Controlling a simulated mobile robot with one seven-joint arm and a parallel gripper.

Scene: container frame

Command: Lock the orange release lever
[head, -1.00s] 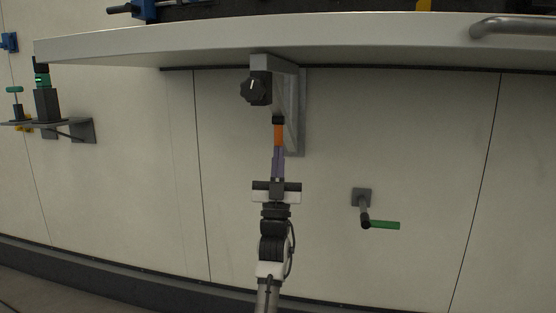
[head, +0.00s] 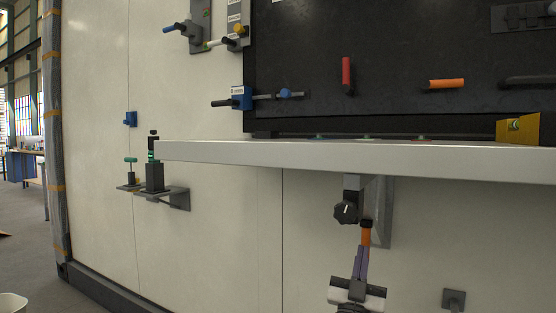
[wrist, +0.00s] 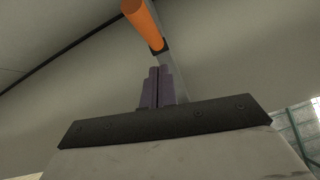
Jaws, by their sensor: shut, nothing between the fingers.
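An orange lever (head: 366,236) hangs beneath the white shelf, beside a grey bracket (head: 383,215) and below a black knob (head: 346,212). It hangs roughly downward from a dark upper part. My gripper (head: 363,248) is just below the lever, its purple fingers pointing up and closed together with nothing held. In the wrist view the orange lever (wrist: 145,22) is beyond the fingertips (wrist: 160,68), with a dark collar at its near end. I cannot tell whether the fingertips touch it. Another orange handle (head: 446,84) is on the black panel above the shelf.
The white shelf (head: 350,155) overhangs my gripper. A small side shelf (head: 180,197) with a dark block is at left. A grey mount (head: 453,298) is on the wall at lower right. The wall between the side shelf and the bracket is clear.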

